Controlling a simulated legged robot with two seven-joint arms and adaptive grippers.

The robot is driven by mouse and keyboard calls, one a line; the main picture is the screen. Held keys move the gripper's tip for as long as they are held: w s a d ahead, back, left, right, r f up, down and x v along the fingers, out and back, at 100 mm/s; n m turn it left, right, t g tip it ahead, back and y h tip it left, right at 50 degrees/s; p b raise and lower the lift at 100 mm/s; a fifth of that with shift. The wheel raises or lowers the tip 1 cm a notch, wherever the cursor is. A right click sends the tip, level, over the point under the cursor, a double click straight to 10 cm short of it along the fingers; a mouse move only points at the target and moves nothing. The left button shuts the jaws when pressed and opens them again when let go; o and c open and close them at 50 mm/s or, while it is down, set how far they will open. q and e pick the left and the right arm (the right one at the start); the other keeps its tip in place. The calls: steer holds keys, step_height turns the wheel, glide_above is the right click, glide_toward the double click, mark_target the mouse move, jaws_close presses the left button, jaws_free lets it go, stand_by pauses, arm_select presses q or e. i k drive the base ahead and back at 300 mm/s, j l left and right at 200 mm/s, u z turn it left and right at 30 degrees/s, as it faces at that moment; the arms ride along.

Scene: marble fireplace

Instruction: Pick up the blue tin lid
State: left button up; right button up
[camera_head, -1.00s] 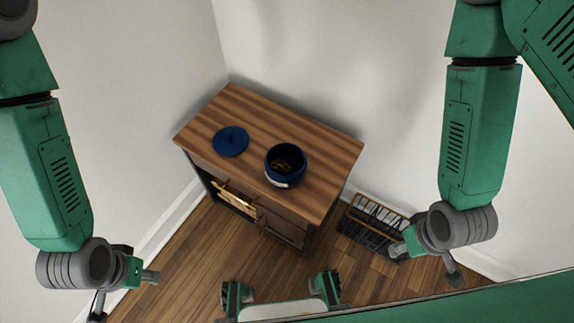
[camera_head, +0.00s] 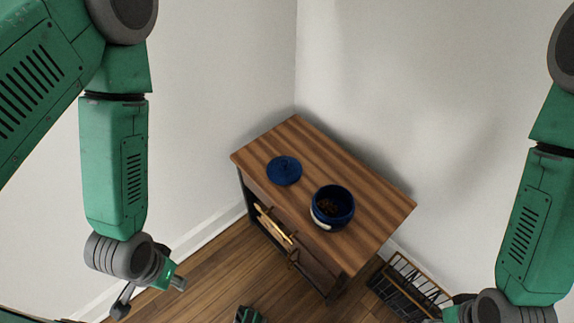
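The blue tin lid (camera_head: 284,171) lies flat on the left part of the wooden cabinet top (camera_head: 318,163), with a small knob on it. The open blue tin (camera_head: 332,208) stands to its right, with brown contents and a pale label. My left gripper (camera_head: 150,294) hangs at the lower left, well apart from the cabinet and the lid. Its fingers appear spread apart with nothing between them. My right arm comes in at the right edge. Its gripper (camera_head: 450,311) is mostly hidden at the bottom edge, so its fingers cannot be judged.
A black basket with a wooden rim (camera_head: 408,287) stands on the floor right of the cabinet. White walls (camera_head: 420,90) meet in a corner behind the cabinet. Wooden floor (camera_head: 215,283) lies clear left of the cabinet. The cabinet's front has open shelving and handles.

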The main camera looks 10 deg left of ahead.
mark_target(282, 170)
steer(key=i+j+z, duration=0.1)
steer(key=j+z, duration=0.4)
steer(key=z, duration=0.15)
steer(key=i+j+z, duration=0.1)
steer(key=j+z, duration=0.25)
